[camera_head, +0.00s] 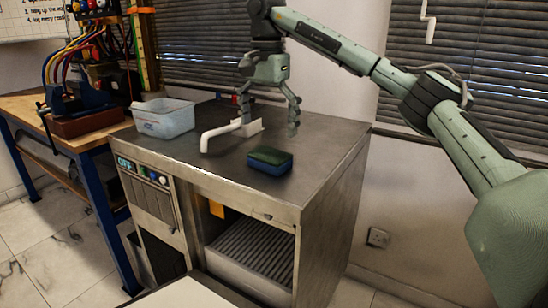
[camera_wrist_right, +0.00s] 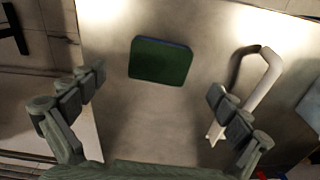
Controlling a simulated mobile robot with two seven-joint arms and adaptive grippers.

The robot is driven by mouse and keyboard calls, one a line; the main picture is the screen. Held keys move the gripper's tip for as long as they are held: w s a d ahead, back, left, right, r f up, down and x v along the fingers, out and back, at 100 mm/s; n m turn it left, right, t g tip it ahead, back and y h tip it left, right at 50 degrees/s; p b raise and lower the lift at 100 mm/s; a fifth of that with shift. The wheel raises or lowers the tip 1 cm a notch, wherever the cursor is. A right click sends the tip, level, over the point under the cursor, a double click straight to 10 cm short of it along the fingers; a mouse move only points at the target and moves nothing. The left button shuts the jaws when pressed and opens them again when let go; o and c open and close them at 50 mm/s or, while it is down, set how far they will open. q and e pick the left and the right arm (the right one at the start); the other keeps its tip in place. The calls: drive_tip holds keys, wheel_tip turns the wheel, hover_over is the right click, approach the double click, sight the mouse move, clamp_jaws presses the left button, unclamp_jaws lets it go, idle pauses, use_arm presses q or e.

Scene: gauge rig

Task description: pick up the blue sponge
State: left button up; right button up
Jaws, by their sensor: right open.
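The blue sponge (camera_head: 269,163) lies flat on the metal bench top, with a dark green upper layer over its blue lower layer. In the right wrist view the sponge (camera_wrist_right: 160,61) shows mostly its green top, ahead of and between the fingers. My right gripper (camera_head: 268,118) hangs above the bench top, behind the sponge and apart from it. It also shows in the right wrist view (camera_wrist_right: 158,92), with its fingers spread wide and nothing between them. My left gripper is in neither view.
A clear plastic bin (camera_head: 164,121) sits at the bench's left edge. A wooden workbench (camera_head: 35,108) with cables and a vise stands at left. The bench's front right area is clear.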

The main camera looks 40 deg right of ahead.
sight(267, 155)
wheel_tip(267, 155, down, 7)
drive_tip(key=shift+a+r, duration=0.1)
drive_tip(key=c, duration=0.7)
